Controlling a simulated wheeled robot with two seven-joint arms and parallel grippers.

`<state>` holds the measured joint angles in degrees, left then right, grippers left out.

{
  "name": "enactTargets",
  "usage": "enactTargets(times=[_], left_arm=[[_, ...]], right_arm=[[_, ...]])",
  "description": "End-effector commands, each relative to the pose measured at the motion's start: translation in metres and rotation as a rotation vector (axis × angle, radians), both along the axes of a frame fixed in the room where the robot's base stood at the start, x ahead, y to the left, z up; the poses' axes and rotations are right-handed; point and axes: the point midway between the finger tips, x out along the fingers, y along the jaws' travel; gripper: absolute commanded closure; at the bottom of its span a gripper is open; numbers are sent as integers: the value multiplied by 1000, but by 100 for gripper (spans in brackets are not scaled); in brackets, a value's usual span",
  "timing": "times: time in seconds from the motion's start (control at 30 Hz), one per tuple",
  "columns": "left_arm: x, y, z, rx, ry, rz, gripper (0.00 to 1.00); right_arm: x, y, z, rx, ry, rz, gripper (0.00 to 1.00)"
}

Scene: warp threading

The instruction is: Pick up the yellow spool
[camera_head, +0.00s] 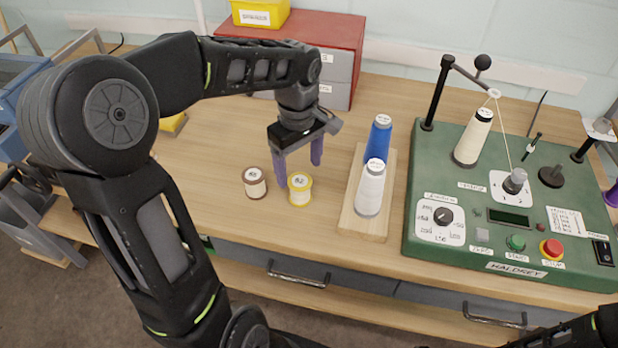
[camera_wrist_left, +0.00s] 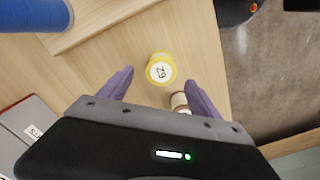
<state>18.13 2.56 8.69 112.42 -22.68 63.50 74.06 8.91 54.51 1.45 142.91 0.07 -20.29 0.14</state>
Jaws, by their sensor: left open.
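The yellow spool (camera_head: 300,188) stands upright on the wooden table, with a white label on top. My left gripper (camera_head: 299,166) is open and empty, its purple fingers pointing down just behind and above the spool. In the left wrist view the yellow spool (camera_wrist_left: 161,69) lies ahead of the gap between the fingers (camera_wrist_left: 158,88), not between them. A brown-rimmed spool (camera_head: 254,183) stands just left of the yellow one; in the left wrist view it (camera_wrist_left: 180,101) is partly hidden by a finger. My right gripper is out of view; only part of that arm shows at lower right.
A wooden board (camera_head: 361,226) right of the spools holds a blue cone (camera_head: 378,138) and a white cone (camera_head: 370,190). A green machine (camera_head: 430,180) stands further right. A red cabinet (camera_head: 340,32) stands behind. The table is clear left of the spools.

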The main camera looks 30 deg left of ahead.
Motion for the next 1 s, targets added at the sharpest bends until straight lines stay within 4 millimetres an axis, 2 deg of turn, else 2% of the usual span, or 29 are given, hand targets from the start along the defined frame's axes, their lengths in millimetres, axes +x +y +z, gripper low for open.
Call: enactTargets(times=[0.23, 0.5, 0.83, 1.0], left_arm=[[0, 0, -2, -1, 0, -1, 27], [0, -1, -25, -1, 1, -1, 27], [0, 0, -28, -1, 1, -1, 27], [-1, -1, -45, -2, 5, -1, 27]], right_arm=[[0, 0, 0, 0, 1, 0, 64], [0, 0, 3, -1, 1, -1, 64], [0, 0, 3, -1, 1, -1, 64], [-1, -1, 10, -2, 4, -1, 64]])
